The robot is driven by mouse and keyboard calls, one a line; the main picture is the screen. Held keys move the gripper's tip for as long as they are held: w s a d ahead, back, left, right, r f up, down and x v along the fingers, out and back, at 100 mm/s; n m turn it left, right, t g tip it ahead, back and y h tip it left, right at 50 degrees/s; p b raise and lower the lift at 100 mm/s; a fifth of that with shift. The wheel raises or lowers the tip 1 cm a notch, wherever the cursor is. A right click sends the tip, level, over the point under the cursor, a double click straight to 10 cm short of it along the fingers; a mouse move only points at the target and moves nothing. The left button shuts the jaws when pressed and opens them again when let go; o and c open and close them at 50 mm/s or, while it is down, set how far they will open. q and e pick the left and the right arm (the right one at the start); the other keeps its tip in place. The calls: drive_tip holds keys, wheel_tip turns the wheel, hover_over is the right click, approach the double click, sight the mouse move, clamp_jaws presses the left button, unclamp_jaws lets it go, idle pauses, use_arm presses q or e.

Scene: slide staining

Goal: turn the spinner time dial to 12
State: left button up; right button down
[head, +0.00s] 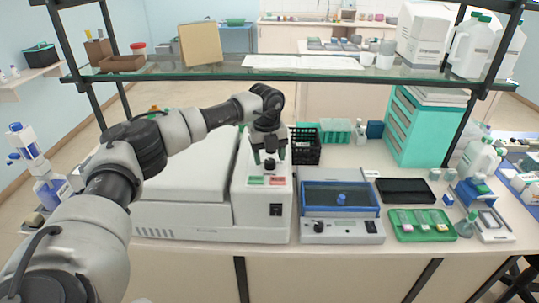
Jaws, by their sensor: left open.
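A large white benchtop machine (185,218), which looks like the spinner, stands on the left part of the bench. My right gripper is out of view.
A smaller device with a blue-framed lid (340,184) and a black knob stands right of the machine. A black crate (306,146) is behind. A green tray (421,234) holds slides further right. A glass shelf (220,75) spans above.

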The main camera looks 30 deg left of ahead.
use_arm(q)
drive_tip(key=shift+f, duration=0.9)
drive_tip(key=shift+c, duration=0.3)
drive_tip(key=c, duration=0.9)
drive_tip(key=shift+o, duration=0.2)
